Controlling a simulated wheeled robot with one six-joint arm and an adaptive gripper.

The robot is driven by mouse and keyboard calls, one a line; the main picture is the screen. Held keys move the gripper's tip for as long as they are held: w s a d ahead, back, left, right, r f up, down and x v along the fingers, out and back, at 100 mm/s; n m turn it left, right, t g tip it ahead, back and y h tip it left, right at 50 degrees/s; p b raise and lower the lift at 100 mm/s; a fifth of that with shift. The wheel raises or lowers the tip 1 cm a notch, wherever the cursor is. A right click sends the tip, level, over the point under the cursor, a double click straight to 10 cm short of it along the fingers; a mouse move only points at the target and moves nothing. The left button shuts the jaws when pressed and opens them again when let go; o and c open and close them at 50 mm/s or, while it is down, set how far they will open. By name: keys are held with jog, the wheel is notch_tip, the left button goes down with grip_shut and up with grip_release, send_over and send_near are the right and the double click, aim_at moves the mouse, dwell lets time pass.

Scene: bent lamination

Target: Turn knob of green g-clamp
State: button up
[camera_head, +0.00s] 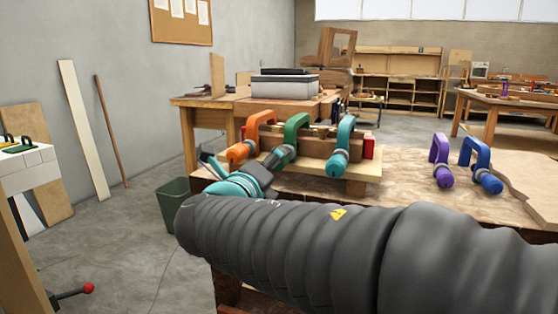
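The green g-clamp (297,128) stands at the middle of a row of clamps on a wooden lamination block at the workbench's left part. My gripper (236,171) is just left of and below this knob. Its fingers look spread apart, with nothing seen between them. The dark right finger overlaps the area just under the knob's lower end; I cannot tell whether they touch. My thick dark grey arm hides part of the bench front.
An orange clamp (258,123) is left of the green one, and a teal clamp (342,143) is right of it. Purple (440,155) and blue (476,160) clamps lie on the bench (405,188) at right. A green bin (173,203) stands on the floor at left.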

jog(key=shift+x, duration=2.35)
jog(key=c, duration=1.2)
jog(key=shift+o, duration=0.2)
jog(key=shift+m, duration=0.4)
